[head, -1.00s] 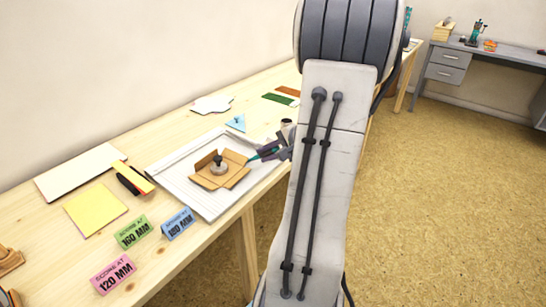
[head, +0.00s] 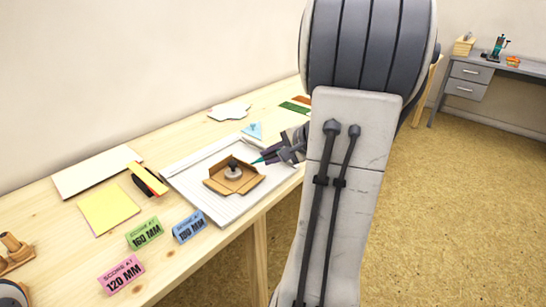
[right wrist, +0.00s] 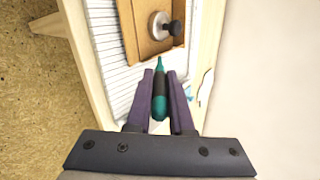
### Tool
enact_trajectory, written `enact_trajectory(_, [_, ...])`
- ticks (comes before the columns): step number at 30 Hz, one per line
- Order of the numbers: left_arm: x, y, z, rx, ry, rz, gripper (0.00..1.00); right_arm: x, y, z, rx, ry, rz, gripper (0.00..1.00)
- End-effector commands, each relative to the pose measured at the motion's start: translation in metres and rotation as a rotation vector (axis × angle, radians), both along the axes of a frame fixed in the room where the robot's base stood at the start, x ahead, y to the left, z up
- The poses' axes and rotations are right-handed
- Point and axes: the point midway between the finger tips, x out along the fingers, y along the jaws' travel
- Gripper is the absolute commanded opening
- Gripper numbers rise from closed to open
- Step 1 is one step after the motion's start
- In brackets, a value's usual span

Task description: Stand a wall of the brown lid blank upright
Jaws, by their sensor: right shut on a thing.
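The brown lid blank (head: 215,185) lies on the white ribbed board (head: 230,211), with folded panels around its middle. A round grey weight with a dark knob (head: 233,172) sits on its centre. My right gripper (head: 270,155) is at the right side of the blank, shut on a teal and black pointed tool (right wrist: 159,100). The tool's tip points at the near edge of the blank in the right wrist view (right wrist: 150,45). I cannot tell whether the tip touches it.
Yellow sheets (head: 108,208), a white sheet (head: 97,171) and a black-and-yellow tool (head: 149,180) lie left. A blue triangular piece (head: 253,131) lies behind the board.

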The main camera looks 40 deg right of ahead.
Motion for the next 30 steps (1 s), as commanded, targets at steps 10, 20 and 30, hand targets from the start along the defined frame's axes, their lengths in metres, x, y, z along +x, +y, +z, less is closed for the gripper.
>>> enact_trajectory(10, [0.000,0.000,0.000,0.000,0.000,0.000,0.50,0.000,0.000,0.001,0.000,0.000,0.000,0.00])
enact_trajectory(20, [0.000,0.000,0.006,0.000,0.000,0.000,0.50,0.002,-0.011,0.006,0.001,0.000,-0.001,0.00])
enact_trajectory(30, [0.000,0.000,0.011,0.000,0.000,0.000,0.50,0.003,-0.018,0.013,-0.001,0.000,-0.001,0.00])
